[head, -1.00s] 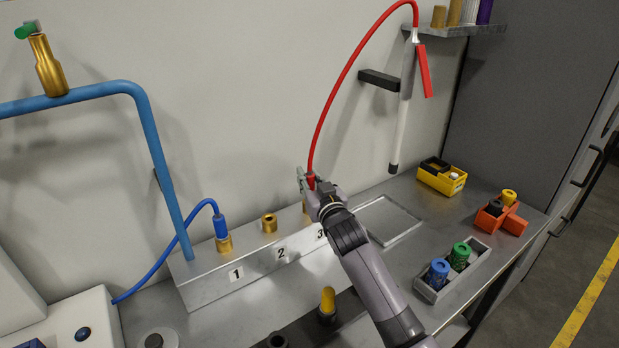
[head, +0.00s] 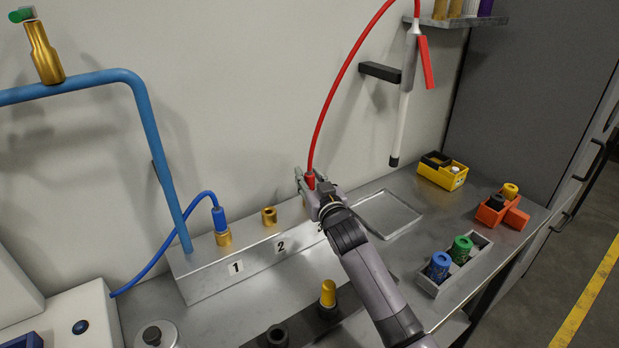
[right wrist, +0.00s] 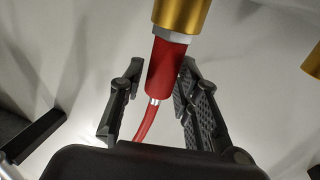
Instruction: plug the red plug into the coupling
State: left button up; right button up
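The red plug (head: 310,181) stands at the third place of the metal rail, with its red hose rising from it. In the right wrist view the red plug (right wrist: 166,68) and its grey hex collar meet the end of a brass coupling (right wrist: 181,14), in line with it. The coupling is mostly hidden behind my gripper in the head view (head: 305,203). My right gripper (head: 311,186) is around the plug. In the right wrist view its fingers (right wrist: 161,72) stand apart on both sides, with a clear gap on the left. My left gripper is not in view.
A blue plug (head: 219,219) sits in the brass coupling at label 1. An empty brass coupling (head: 269,216) stands at label 2, close to my gripper. The blue pipe (head: 150,130) rises at the left. A grey tray (head: 472,272) with coloured caps stands right of my arm.

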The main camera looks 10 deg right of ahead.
jog(key=shift+o, duration=1.2)
jog(key=shift+s, duration=0.1)
jog(key=s+d, duration=0.1)
jog(key=s, duration=1)
jog(key=shift+s+d, duration=0.25)
jog(key=shift+s, duration=0.1)
